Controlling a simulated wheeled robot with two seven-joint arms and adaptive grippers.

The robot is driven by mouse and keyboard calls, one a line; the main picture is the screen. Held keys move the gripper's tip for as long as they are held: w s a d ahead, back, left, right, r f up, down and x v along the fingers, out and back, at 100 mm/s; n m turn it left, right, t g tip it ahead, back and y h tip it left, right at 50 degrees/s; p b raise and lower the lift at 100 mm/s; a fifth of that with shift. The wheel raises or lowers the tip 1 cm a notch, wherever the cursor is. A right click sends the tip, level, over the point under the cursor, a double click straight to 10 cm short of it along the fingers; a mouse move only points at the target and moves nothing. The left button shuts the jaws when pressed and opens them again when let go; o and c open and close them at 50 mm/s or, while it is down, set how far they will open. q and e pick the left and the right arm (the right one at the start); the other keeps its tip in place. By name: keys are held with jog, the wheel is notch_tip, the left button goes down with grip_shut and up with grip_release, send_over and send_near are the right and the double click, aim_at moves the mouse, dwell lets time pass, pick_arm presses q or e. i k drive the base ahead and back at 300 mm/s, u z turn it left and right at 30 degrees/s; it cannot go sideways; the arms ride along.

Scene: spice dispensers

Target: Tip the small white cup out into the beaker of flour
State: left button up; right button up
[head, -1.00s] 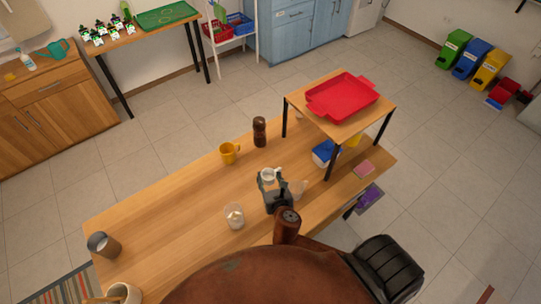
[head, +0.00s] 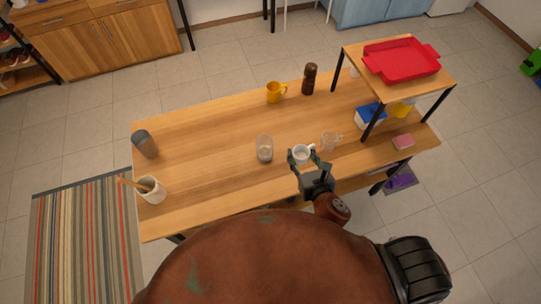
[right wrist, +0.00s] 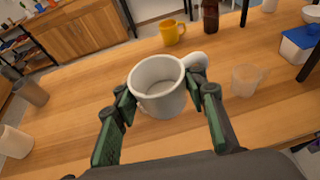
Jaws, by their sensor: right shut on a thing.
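The small white cup (head: 303,153) is held upright above the table by my right gripper (head: 302,163). In the right wrist view the cup (right wrist: 158,88) sits between the two green-padded fingers, its handle to the right. I cannot tell what is inside it. The clear beaker (head: 265,149) stands on the table just left of the cup, apart from it, with pale stuff low inside. I cannot make the beaker out in the right wrist view. My left gripper is not in view.
A clear jug (head: 330,141) stands close right of the cup. A grey tumbler (head: 145,144) and white crock (head: 151,190) are at the left. A raised shelf with a red tray (head: 402,58) is at the right.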

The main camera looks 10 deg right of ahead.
aim_at(265, 143)
jog(key=k, duration=0.6)
jog(key=u, duration=1.3)
jog(key=i, duration=1.05)
jog(key=z, duration=1.8)
